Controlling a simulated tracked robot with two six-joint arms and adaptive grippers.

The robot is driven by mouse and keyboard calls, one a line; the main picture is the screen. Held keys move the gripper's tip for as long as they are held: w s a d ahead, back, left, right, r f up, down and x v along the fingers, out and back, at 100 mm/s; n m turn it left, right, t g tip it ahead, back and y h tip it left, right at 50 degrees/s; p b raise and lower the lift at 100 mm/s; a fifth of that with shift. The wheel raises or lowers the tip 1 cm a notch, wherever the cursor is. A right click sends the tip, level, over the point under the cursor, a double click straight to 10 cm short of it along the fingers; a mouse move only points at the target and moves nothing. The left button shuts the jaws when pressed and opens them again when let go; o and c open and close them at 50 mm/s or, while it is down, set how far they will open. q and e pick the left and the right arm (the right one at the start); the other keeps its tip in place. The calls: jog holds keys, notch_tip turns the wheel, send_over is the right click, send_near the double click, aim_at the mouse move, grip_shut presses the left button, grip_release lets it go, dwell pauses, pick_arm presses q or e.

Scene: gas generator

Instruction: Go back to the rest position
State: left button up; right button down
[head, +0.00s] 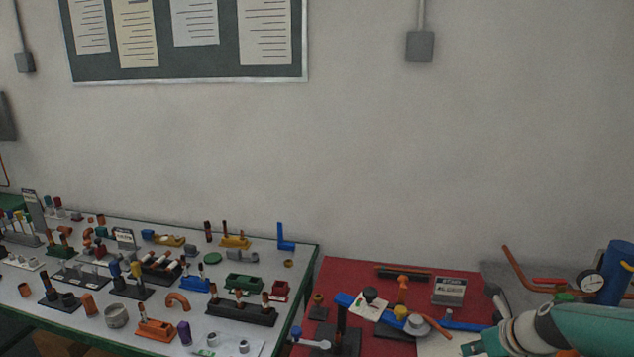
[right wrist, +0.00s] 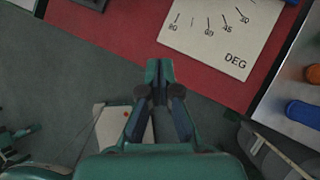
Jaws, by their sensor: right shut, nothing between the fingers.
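My right arm comes in at the lower right of the head view, over the near edge of the red bench area. Its gripper (right wrist: 159,72) shows clearly in the right wrist view, with the fingertips together and nothing between them. Below the fingers lie the grey floor and the front edge of the red surface (right wrist: 130,30). The fingers look apart from everything around them. My left gripper is in neither view.
A white angle card marked DEG (right wrist: 215,32) lies on the red surface. A blue cylinder (right wrist: 304,113) is on the light bench at right. The grey table (head: 60,290) at left holds many small fittings. A gauge (head: 592,284) stands at far right.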

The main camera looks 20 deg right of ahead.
jog(key=s+a+f+n+g+y, duration=0.1)
jog(key=a+f+n+g+y, duration=0.2)
jog(key=a+f, duration=0.7)
jog(key=s+a+f+n+g+y, duration=0.15)
jog(key=a+f+n, duration=0.25)
jog(key=a+f, duration=0.6)
jog(key=s+a+f+n+g, duration=0.1)
jog(key=s+a+f+n, duration=0.3)
jog(key=n, duration=1)
jog(key=s+a+f+n+g+h, duration=0.1)
jog(key=s+a+f+n, duration=0.4)
jog(key=s+a+n, duration=0.5)
jog(key=a+n, duration=0.1)
jog(key=n, duration=0.3)
jog(key=shift+a, duration=0.15)
